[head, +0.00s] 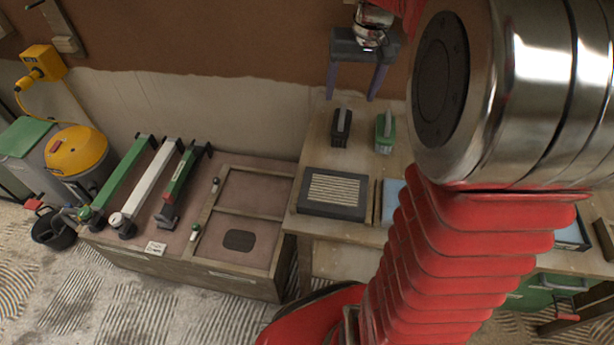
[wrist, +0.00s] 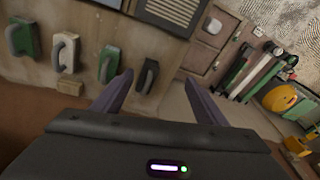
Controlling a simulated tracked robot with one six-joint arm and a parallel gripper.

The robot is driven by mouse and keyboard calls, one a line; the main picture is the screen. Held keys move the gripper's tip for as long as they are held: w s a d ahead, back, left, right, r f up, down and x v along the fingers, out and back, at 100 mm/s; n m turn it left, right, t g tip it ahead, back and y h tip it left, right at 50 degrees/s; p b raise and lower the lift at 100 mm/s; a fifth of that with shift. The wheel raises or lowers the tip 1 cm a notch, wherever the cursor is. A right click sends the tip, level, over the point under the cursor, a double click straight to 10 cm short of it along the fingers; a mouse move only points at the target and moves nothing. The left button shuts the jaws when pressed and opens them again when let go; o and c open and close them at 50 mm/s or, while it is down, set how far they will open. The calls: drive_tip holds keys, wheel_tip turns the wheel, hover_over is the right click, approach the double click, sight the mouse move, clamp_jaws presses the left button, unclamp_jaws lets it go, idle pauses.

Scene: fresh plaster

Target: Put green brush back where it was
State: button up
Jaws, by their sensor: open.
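A green handled block (head: 385,132), which looks like the green brush, stands upright on the wooden table (head: 322,160). A dark handled block (head: 341,128) stands just left of it. In the wrist view the green one (wrist: 109,63) lies left of my fingers. The dark one (wrist: 147,75) shows between the fingertips. A second, darker green handled block (wrist: 22,38) sits farther left there, so I cannot be sure which is meant. My gripper (head: 352,97) is open and empty, with its purple fingers above and behind the table's back edge. It also shows in the wrist view (wrist: 158,80).
A pale handled block (wrist: 65,52) stands on the table. A dark ribbed tray (head: 333,194) lies at its front. On the left, a low cabinet (head: 190,262) holds long green and white tools and a framed panel with a dark oval patch (head: 239,240). A yellow-lidded bucket (head: 76,150) stands beyond.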

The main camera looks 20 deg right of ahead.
drive_tip(key=s+a+n+t, duration=0.3)
drive_tip(key=s+a+n, duration=0.1)
drive_tip(key=s+a, duration=1.5)
drive_tip(key=shift+a+f, duration=0.15)
drive_tip(key=shift+f, duration=0.2)
drive_tip(key=shift+c, duration=0.3)
